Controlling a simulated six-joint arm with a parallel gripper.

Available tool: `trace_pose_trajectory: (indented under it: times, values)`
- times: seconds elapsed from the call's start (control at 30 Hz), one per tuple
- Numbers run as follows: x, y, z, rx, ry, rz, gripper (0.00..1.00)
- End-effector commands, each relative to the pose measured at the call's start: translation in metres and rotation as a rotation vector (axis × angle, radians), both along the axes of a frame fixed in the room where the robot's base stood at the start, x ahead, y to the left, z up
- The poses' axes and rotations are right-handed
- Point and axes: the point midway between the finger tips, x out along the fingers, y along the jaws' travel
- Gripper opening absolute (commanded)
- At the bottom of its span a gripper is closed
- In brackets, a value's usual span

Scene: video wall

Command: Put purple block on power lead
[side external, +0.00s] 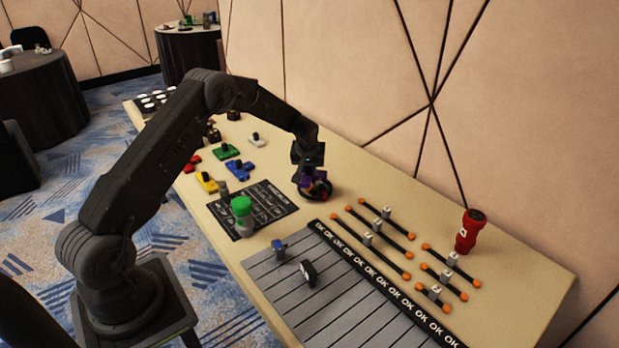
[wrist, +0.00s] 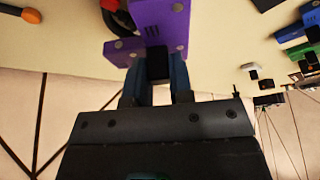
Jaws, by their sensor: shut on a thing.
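My gripper (side external: 308,164) is shut on the purple block (wrist: 172,22), with dark fingers (wrist: 157,72) on either side of a black part of it. The block has a stepped shape with grey round spots. In the side external view the purple block (side external: 307,173) shows only partly beneath my gripper. Directly below it lies a dark round coil with some red, probably the power lead (side external: 322,193). This dark and red thing also shows partly behind the block in the wrist view (wrist: 121,18). I cannot tell whether block and coil touch.
A green-topped cylinder (side external: 242,207) stands on a black printed mat (side external: 277,203). Yellow (side external: 206,182), green (side external: 226,151) and blue (side external: 239,170) pieces lie left. Orange-ended rods (side external: 385,250) and a red cylinder (side external: 468,231) are right. A grey lined panel (side external: 345,315) lies in front.

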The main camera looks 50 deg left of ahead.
Motion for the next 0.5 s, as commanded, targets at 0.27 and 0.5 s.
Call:
trace_pose_trajectory:
  times: [0.27,0.5]
  values:
    - [0.001,0.000,-0.030,0.000,0.001,-0.001,0.00]
    - [0.001,0.000,-0.040,0.000,-0.002,0.001,0.00]
